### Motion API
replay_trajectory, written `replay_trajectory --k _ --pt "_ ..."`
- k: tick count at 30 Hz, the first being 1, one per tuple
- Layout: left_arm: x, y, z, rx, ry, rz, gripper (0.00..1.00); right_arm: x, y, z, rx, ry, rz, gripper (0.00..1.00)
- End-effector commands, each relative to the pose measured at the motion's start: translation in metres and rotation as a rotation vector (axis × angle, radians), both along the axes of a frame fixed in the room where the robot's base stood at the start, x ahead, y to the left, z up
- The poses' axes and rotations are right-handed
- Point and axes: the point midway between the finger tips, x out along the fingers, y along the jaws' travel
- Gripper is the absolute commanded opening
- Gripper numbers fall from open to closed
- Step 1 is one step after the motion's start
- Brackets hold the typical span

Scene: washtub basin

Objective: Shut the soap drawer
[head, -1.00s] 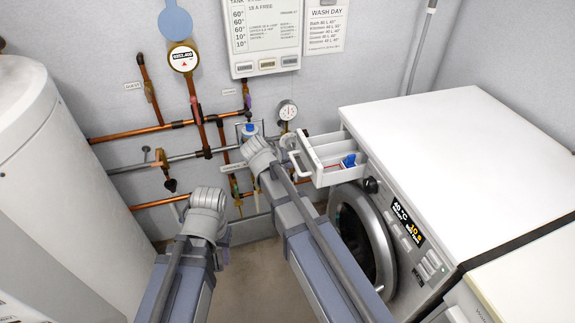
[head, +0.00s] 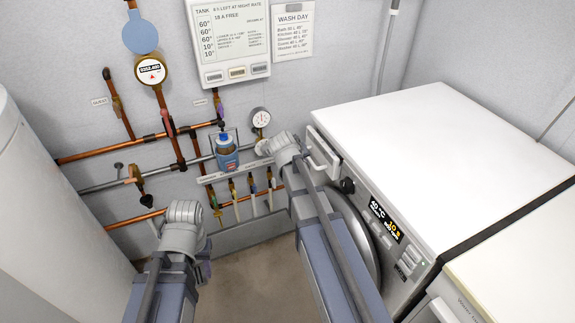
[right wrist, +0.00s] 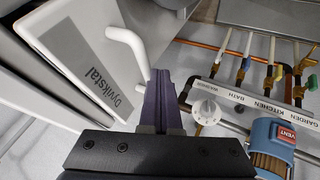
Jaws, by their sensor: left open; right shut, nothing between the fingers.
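The soap drawer (head: 322,153) is at the top left of the white washing machine's front (head: 375,215). Its front sits against or very close to the machine face, and its inside no longer shows. In the right wrist view its labelled front (right wrist: 85,65) and white bar handle (right wrist: 132,48) are at upper left. My right gripper (right wrist: 160,78) is shut and empty, its purple fingertips beside the handle's lower end; I cannot tell if they touch. My left gripper (head: 205,268) is open, low at the left, away from the drawer, its fingers partly hidden by its wrist.
Copper pipes and a labelled valve row (head: 240,172) line the wall left of the machine. A blue canister (head: 226,155) and a gauge (head: 260,118) are close to my right wrist. A white tank (head: 40,215) stands at far left. Floor between is clear.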

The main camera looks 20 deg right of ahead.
Motion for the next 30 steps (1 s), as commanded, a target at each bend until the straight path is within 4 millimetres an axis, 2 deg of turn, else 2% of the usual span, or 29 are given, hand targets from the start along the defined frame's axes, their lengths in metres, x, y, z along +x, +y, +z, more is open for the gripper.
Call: replay_trajectory --k 3,9,23,30 --pt "0.0 0.0 0.0 0.0 0.0 0.0 0.47 0.001 -0.016 0.0 0.0 -0.001 -0.002 0.0" --pt "0.0 0.0 0.0 0.0 0.0 0.0 0.47 0.001 -0.028 0.0 0.0 0.0 0.0 0.0" --pt "0.0 0.0 0.0 0.0 0.0 0.0 0.47 0.001 -0.033 0.001 -0.006 0.0 -0.003 0.0" --pt "0.0 0.0 -0.004 0.0 0.0 0.0 0.47 -0.002 -0.027 -0.003 -0.004 0.0 -0.002 0.0"
